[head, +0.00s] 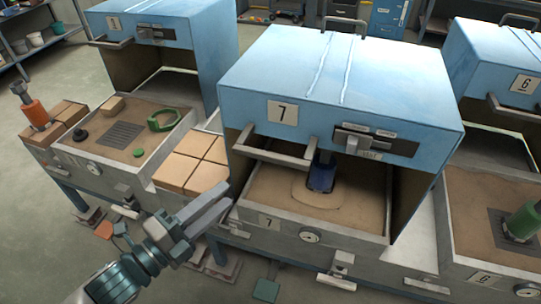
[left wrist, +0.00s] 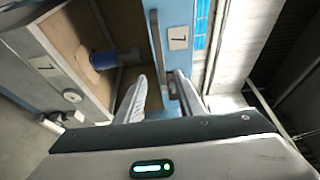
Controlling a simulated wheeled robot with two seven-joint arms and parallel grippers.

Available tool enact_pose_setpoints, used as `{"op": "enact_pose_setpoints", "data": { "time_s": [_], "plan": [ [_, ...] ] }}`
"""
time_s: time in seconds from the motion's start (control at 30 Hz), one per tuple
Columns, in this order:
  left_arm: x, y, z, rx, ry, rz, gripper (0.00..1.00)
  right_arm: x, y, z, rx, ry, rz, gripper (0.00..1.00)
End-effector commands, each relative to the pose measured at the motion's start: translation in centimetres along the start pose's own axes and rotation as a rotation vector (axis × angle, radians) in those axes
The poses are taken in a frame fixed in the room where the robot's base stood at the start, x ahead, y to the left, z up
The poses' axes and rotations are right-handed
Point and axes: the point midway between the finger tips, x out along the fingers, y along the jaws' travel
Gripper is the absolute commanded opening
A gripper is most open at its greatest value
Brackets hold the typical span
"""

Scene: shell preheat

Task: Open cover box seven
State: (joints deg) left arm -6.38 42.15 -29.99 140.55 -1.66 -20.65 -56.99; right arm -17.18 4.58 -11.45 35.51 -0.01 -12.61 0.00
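Cover box seven (head: 340,80) is a large blue hood marked 7, standing over a sand tray (head: 330,232). Its front is open below the blue panel, and a dark blue object (head: 322,176) shows on the sand inside. A grey bar handle (head: 277,153) sticks out low on the front, left of a latch-like fitting (head: 365,143). My left gripper (head: 226,196) is open and empty, below and left of the handle. In the left wrist view, its two fingers (left wrist: 160,92) are apart with the handle bar (left wrist: 158,50) ahead near the gap; contact cannot be told. My right gripper is out of view.
Box one (head: 150,25) stands at the left behind a sand tray with a green ring (head: 164,120). Box six (head: 490,65) stands close at the right. Tan blocks (head: 195,165) lie between the left trays. Foot pedals (head: 265,290) sit on the floor in front.

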Motion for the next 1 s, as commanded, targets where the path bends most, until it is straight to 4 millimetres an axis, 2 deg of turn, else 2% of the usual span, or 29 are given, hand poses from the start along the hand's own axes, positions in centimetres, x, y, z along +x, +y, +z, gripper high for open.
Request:
{"op": "enact_pose_setpoints", "data": {
  "time_s": [0.27, 0.8, 1.0],
  "plan": [
    [3.0, -0.4, 0.0, -0.002, -0.001, -0.002, 0.34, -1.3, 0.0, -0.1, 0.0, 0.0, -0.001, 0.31],
    [12.7, -0.4, 0.0, -0.001, 0.0, -0.002, 0.34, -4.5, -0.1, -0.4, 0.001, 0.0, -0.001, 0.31],
    [15.4, -0.2, 0.0, -0.001, -0.001, 0.001, 0.34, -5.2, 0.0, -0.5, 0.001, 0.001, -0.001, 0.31]
  ]
}}
